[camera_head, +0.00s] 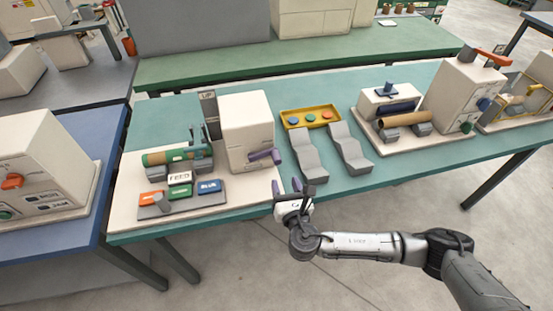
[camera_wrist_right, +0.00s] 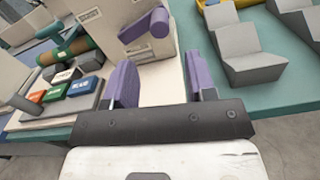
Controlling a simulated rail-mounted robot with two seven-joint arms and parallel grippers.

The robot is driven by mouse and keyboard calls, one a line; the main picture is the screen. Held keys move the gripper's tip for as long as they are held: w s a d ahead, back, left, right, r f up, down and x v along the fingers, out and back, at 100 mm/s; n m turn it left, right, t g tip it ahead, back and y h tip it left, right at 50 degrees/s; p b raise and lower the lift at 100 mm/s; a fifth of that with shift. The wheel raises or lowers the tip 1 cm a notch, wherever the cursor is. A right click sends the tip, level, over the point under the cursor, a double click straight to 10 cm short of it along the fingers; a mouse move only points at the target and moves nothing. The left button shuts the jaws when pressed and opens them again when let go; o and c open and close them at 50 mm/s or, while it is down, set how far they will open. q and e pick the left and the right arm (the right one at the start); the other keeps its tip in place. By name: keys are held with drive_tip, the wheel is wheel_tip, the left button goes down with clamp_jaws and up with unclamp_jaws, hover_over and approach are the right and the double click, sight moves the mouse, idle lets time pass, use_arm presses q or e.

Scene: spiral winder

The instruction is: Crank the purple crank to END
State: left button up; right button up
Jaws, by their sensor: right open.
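The small labels on the box face (camera_wrist_right: 122,12) are too small to read, so I cannot make out END. My left gripper is not in view.
A green roll (camera_head: 170,155) and several coloured buttons (camera_head: 180,190) sit left of the box. Grey angled stands (camera_head: 305,155) and a yellow tray (camera_head: 310,117) stand to the right. Another machine (camera_head: 465,92) is farther right. Open floor lies before the bench.

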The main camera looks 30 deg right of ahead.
sight(278, 163)
drive_tip(key=b+x, duration=0.1)
drive_tip(key=x, duration=0.7)
drive_tip(key=shift+w+b, duration=0.35)
drive_tip(key=shift+b, duration=0.05)
drive_tip(key=shift+x, duration=0.8)
clamp_jaws()
